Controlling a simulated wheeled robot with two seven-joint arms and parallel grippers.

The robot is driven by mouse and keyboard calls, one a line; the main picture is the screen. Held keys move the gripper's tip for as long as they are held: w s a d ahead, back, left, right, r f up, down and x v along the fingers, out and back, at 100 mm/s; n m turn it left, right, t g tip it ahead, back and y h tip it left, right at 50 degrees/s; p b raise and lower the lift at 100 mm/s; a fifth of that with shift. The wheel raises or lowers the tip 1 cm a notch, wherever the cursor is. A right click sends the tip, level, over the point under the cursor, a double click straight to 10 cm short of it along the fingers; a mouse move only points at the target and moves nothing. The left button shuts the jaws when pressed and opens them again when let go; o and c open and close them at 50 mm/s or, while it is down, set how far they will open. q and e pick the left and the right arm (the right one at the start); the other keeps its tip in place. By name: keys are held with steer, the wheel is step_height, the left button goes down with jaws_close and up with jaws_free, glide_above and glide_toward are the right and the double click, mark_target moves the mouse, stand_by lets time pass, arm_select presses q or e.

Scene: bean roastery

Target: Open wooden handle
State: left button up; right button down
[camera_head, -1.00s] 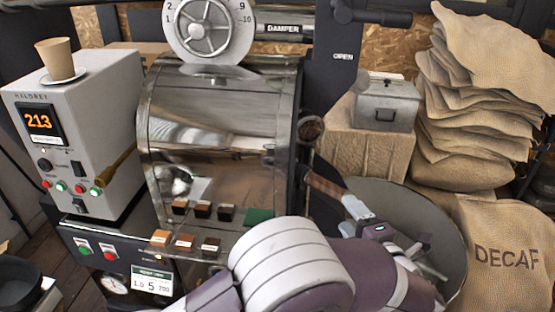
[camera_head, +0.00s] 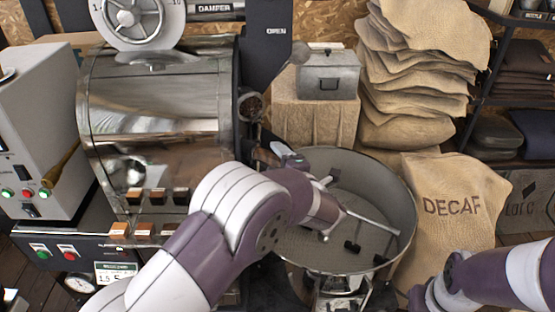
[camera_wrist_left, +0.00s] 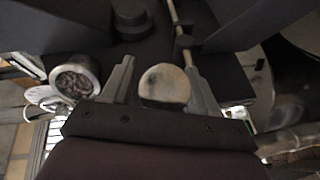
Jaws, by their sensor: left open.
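The wooden handle (camera_head: 266,157) is a short brown bar at the front right of the steel roaster drum (camera_head: 155,95). It is mostly hidden behind my left arm in the head view. My left gripper (camera_head: 291,160) is at its outer end. In the left wrist view, a pale round end (camera_wrist_left: 165,86), seemingly the handle's, lies between the spread fingers of my left gripper (camera_wrist_left: 162,88). I cannot tell whether they touch it. My right arm enters at the lower right in the head view, with its gripper out of sight.
The round cooling tray (camera_head: 398,195) stands just right of my left gripper, with stirring arms inside. A sight glass with beans (camera_wrist_left: 75,82) sits beside the left fingers. A grey metal box (camera_head: 328,75) and stacked burlap sacks (camera_head: 410,85) stand behind. A DECAF sack (camera_head: 452,207) leans at right.

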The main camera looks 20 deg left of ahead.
arm_select(q)
steer(key=shift+d, duration=0.1)
jaws_close()
steer(key=s+d+b, duration=0.1)
steer(key=s+d, duration=0.2)
steer(key=d, duration=0.7)
steer(key=shift+s, duration=0.1)
jaws_free()
